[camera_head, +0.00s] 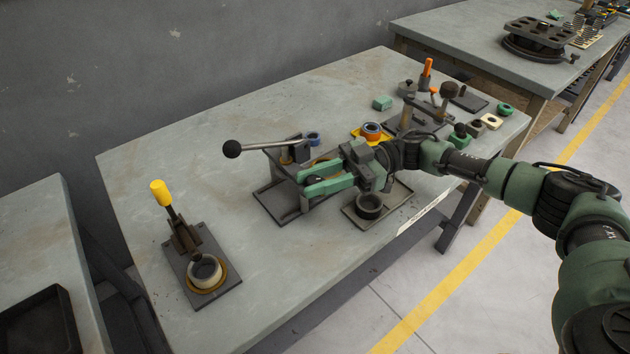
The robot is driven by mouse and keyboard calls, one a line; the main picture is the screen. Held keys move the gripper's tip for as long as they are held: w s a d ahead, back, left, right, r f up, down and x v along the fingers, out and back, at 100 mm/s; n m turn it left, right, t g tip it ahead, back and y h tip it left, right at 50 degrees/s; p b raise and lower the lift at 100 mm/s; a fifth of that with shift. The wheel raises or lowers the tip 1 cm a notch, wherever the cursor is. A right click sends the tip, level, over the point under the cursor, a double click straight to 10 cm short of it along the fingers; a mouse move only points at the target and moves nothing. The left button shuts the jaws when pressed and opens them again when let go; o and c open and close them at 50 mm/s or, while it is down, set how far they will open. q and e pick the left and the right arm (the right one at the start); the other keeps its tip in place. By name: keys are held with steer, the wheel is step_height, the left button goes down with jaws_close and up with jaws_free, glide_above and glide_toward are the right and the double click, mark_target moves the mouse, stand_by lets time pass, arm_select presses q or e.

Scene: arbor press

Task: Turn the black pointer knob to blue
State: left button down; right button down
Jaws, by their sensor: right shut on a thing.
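My right gripper (306,183) reaches in from the right, with its two green fingers at the front of the arbor press (292,153) in the middle of the table. The fingers are shut on a small dark thing between them, which looks like the black pointer knob (313,180). The fingers cover most of the knob, so which way it points cannot be told. No blue mark shows beside it. A long lever with a black ball (232,149) sticks out to the left from the press. My left gripper is not in view.
A yellow-handled fixture (187,240) with a pale ring stands at the front left. A dark ring (369,206) sits on a plate just below my gripper.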

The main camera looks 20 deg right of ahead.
steer(key=shift+r, duration=0.3)
steer(key=c, duration=1.4)
jaws_free()
steer(key=shift+c, duration=0.2)
steer(key=shift+o, duration=1.3)
steer(key=shift+a+f, duration=0.1)
steer(key=d+b, duration=0.2)
steer(key=d, duration=0.5)
steer(key=shift+w+d, duration=0.4)
steer(key=shift+w, duration=0.05)
